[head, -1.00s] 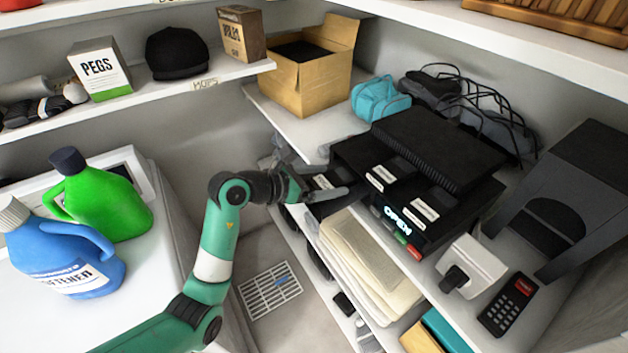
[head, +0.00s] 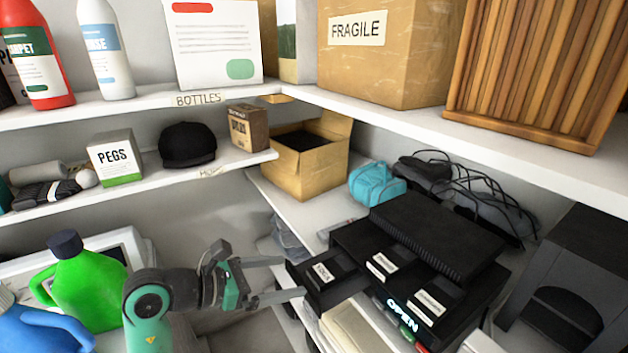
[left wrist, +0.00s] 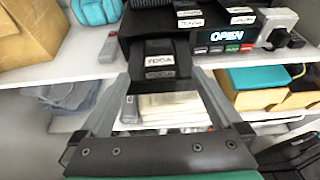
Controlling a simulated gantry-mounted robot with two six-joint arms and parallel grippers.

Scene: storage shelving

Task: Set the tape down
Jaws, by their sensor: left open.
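A black tape (head: 322,271) with a white label lies flat at the left end of the black device (head: 440,265). In the left wrist view the tape (left wrist: 160,60) reads "YOGA". It rests on a dark slab-like part that juts out from the device. My left gripper (head: 294,278) is open just left of this part, its fingers pointing at it. In the left wrist view the gripper's fingers (left wrist: 160,80) stand apart on either side of the tape's near end, with nothing held. My right gripper is out of view.
A cardboard box (head: 310,170), a teal bag (head: 375,185) and dark cables are behind. A upper shelf with a "FRAGILE" box (head: 390,70) overhangs. Bottles stand at lower left.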

